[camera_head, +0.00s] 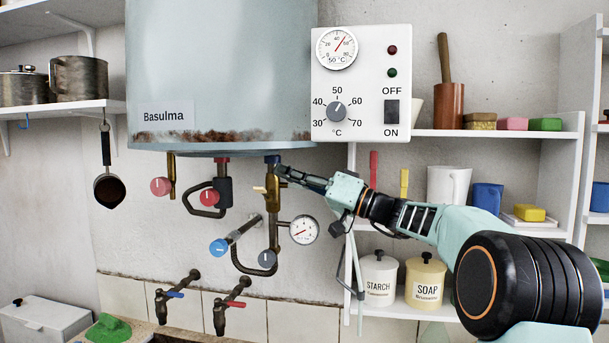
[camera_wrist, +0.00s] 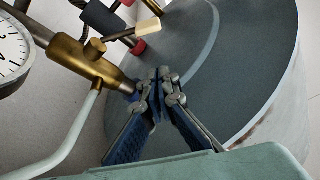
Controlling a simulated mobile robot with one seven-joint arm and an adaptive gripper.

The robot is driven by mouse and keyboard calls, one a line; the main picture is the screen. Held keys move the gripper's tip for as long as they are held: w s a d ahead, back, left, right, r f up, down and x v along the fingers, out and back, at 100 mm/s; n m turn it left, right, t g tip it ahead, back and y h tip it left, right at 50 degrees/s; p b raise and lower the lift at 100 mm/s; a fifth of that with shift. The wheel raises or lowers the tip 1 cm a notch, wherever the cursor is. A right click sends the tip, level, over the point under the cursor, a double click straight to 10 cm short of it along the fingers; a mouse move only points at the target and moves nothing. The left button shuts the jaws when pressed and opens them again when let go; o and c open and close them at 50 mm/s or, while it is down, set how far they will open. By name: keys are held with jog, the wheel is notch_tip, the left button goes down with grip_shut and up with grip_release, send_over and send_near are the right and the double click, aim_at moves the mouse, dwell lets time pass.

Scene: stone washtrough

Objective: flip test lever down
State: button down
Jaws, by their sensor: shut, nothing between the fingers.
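The test lever (camera_wrist: 147,28) shows in the wrist view as a thin rod with a cream tip, standing out from the side of a brass valve (camera_wrist: 82,60). In the head view the brass valve (camera_head: 272,188) is under the boiler's right side, and a small brass stub (camera_head: 259,188) that seems to be the lever points left. My gripper (camera_head: 281,171) is shut and empty, reaching in from the right at the valve's upper end. In the wrist view my gripper's fingertips (camera_wrist: 158,80) are beside the valve's pipe end, apart from the lever; contact with the pipe is unclear.
The boiler (camera_head: 220,70) hangs just above my gripper. A pressure gauge (camera_head: 304,229) sits below it, with a blue-knobbed valve (camera_head: 219,248) and red-knobbed valves (camera_head: 209,197) to the left. A control box (camera_head: 361,85) and shelves stand at right.

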aim_at(263, 193)
jog(key=shift+s+a+f+p, duration=0.2)
jog(key=shift+s+a+f, duration=0.05)
jog(key=shift+a+f, duration=0.45)
jog(key=shift+s+a+f+p, duration=0.2)
jog(key=shift+a+f, duration=0.35)
jog(key=shift+f, duration=0.2)
jog(key=shift+f+b, duration=0.2)
jog(key=shift+b, duration=0.4)
